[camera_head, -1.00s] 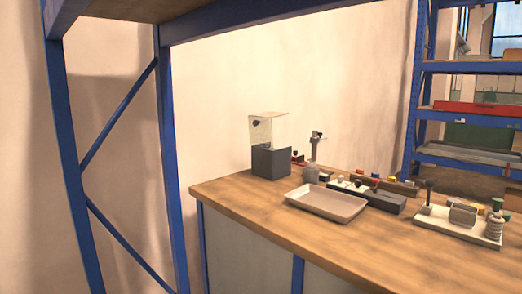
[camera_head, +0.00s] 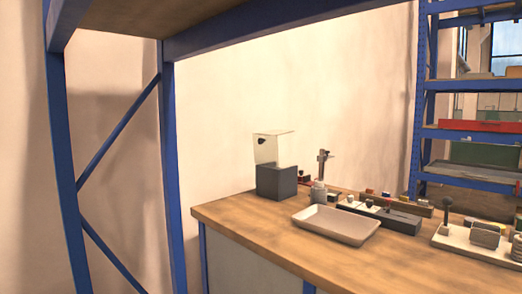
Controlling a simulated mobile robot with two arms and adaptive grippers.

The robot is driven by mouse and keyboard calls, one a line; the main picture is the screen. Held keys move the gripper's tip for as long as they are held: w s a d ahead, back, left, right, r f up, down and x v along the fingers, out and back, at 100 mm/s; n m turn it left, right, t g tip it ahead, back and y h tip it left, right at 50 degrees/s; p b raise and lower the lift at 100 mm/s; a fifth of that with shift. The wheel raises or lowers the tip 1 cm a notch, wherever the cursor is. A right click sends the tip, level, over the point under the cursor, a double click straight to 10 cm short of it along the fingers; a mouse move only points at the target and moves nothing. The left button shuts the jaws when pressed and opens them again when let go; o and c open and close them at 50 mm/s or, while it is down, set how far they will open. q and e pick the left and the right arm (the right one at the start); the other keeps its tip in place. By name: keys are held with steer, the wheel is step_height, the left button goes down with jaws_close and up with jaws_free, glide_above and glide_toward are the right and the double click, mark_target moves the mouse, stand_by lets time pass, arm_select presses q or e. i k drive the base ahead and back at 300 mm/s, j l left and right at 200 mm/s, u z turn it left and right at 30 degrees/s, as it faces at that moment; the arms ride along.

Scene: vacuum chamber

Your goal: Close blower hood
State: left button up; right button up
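A dark grey box (camera_head: 276,182) stands at the back left of the wooden worktop. A clear, glass-like hood (camera_head: 268,148) rises above the box, with a small dark knob (camera_head: 262,141) on its face. I take this to be the blower hood. Its upper part appears raised or tilted, but its exact angle is hard to tell at this size. Neither of my grippers is in view.
The worktop (camera_head: 245,217) is clear at its front left. A shallow pale tray (camera_head: 335,226) sits right of the box. Several small parts and dark holders (camera_head: 388,215) lie farther right. Blue rack posts (camera_head: 172,170) stand at left; shelves (camera_head: 470,133) stand behind right.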

mark_target(273, 148)
steer(key=i+j+z, duration=0.15)
steer(key=i+j, duration=0.75)
